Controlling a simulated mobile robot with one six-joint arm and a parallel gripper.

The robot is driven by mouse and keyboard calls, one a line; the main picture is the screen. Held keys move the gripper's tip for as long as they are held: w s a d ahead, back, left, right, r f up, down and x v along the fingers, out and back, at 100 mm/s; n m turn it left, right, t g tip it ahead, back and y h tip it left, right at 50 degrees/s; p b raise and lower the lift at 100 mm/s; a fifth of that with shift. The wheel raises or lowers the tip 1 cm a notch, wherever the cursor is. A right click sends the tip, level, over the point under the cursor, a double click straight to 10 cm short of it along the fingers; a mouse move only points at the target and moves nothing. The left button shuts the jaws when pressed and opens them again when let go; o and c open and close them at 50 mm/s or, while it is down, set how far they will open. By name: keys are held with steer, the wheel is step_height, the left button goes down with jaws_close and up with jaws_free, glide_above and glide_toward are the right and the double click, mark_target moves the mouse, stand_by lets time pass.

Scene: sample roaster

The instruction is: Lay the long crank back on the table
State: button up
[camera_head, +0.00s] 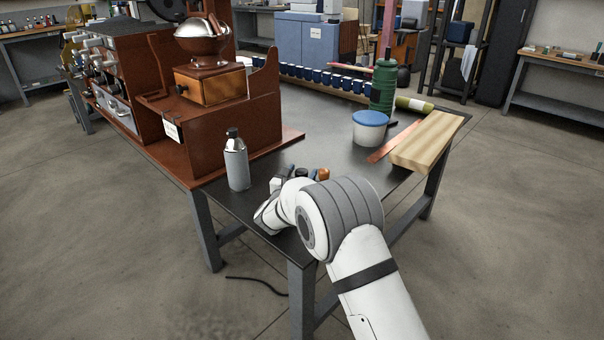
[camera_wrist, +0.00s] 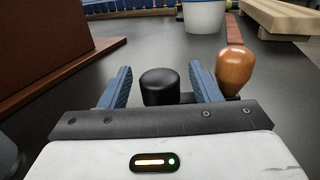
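The long crank shows in part in the wrist view, as a black round hub (camera_wrist: 160,88) and an orange-brown wooden knob (camera_wrist: 235,70) with a short dark piece between them. My gripper (camera_wrist: 160,72) has its two blue fingers on either side of the hub, with a gap visible on each side. The knob is just outside the right finger. In the head view my gripper (camera_head: 302,170) is low over the near part of the dark table (camera_head: 310,138), largely hidden by my arm. The wooden knob (camera_head: 324,174) shows beside it. Whether the crank touches the table is unclear.
A grey bottle (camera_head: 236,165) stands left of my gripper, before the brown wooden grinder (camera_head: 212,85). Behind are a white tub with a blue lid (camera_head: 370,130), a green cylinder (camera_head: 383,88), a copper strip (camera_head: 394,143) and a pale wooden block (camera_head: 428,142). The middle tabletop is clear.

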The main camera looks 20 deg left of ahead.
steer(key=shift+s+d+f, duration=0.1)
steer(key=shift+f, duration=0.65)
steer(key=shift+r+p, duration=0.25)
steer(key=shift+p, duration=0.15)
steer(key=s, duration=0.4)
steer(key=s+p, duration=0.1)
steer(key=s, duration=0.2)
steer(key=s+r+p, duration=0.1)
steer(key=s, duration=0.3)
steer(key=shift+s, duration=0.35)
